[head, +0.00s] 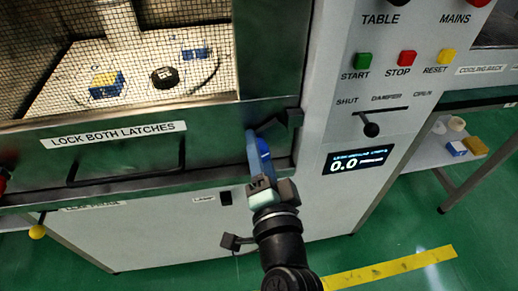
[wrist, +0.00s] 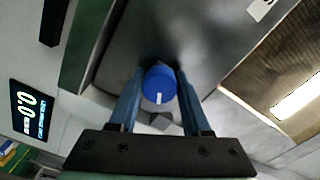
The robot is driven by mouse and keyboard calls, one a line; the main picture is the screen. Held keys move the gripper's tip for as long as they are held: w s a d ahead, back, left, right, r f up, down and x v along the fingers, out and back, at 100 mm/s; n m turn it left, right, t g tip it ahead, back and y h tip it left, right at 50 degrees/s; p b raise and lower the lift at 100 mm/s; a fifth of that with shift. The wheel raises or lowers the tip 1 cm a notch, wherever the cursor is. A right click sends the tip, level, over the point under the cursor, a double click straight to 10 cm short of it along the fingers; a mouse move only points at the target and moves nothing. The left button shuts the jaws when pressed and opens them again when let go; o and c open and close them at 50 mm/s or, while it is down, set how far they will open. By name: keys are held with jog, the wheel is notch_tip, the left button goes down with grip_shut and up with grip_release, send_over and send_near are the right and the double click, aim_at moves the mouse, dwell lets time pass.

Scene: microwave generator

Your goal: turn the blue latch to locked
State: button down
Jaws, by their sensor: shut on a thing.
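The blue latch (head: 263,146) sits at the right end of the door's lower edge, beside a dark bracket. In the wrist view its round blue knob (wrist: 160,84) with a white mark lies between the two fingers. The white mark points toward the bottom of the wrist picture. My gripper (head: 256,158) reaches up to the latch from below. In the wrist view my gripper (wrist: 159,92) has one finger on each side of the knob and is shut on it. The fingers cover part of the latch in the head view.
The door (head: 150,160) carries a "LOCK BOTH LATCHES" label and a dark handle (head: 140,180). A red and yellow latch part shows at the far left. Start, stop and reset buttons, a damper lever (head: 369,128) and a display (head: 357,160) reading 0.0 are on the panel to the right.

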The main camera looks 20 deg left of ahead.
jog(key=shift+f, duration=0.15)
jog(key=shift+c, duration=1.8)
grip_release()
jog(key=b+v, duration=0.1)
jog(key=v, duration=1.2)
jog(key=shift+b, duration=0.3)
jog(key=shift+w, duration=0.1)
